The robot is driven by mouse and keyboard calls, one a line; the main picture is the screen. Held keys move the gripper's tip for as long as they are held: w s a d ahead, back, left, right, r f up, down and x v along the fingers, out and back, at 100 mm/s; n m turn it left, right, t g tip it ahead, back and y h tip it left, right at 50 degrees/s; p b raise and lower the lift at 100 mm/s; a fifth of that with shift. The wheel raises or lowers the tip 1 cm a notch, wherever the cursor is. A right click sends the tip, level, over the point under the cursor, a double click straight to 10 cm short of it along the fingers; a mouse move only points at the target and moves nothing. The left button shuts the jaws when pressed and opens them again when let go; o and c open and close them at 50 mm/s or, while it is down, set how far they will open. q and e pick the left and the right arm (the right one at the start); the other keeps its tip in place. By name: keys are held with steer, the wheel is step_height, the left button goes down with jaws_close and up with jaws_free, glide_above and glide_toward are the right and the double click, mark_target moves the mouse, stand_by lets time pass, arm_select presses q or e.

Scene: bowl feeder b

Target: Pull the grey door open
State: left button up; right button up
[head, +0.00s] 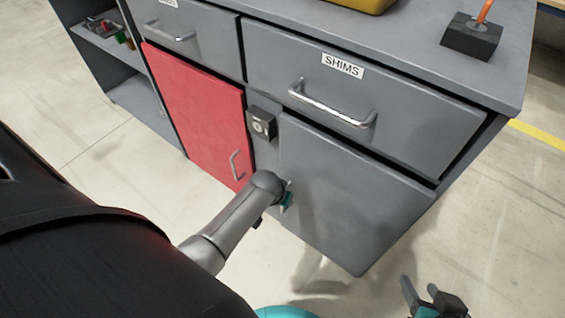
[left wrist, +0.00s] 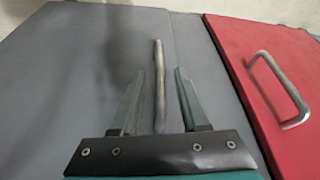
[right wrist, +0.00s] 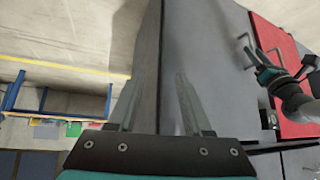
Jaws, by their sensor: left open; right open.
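The grey door (head: 345,200) is below the right SHIMS drawer and looks shut. My left gripper (head: 287,194) is at the door's left edge, with its fingers mostly hidden by the wrist in the head view. In the left wrist view the door's bar handle (left wrist: 159,85) stands between the open fingers of my left gripper (left wrist: 157,92), with gaps on both sides. My right gripper (head: 419,288) is open and empty, low in front of the cabinet at the right. In the right wrist view its fingers (right wrist: 157,95) point along the grey cabinet.
A red door (head: 203,110) with its own handle (left wrist: 280,90) is left of the grey door. A small lock box (head: 262,124) sits between them. Drawer handles (head: 332,105) stick out above. The floor in front (head: 490,255) is clear.

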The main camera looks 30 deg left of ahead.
arm_select(q)
steer(key=shift+w+f+b, duration=0.25)
steer(key=shift+f+b, duration=0.2)
steer(key=shift+f, duration=0.35)
arm_select(e)
steer(key=shift+w+a+t+y, duration=0.35)
steer(key=shift+w+a+t, duration=0.15)
steer(key=shift+a, duration=0.25)
steer(key=shift+w+a+t+y, duration=0.4)
steer(key=shift+a+t, duration=0.2)
steer(key=shift+a, duration=0.1)
steer(key=shift+r, duration=0.1)
arm_select(q)
steer(key=shift+c, duration=0.4)
jaws_close()
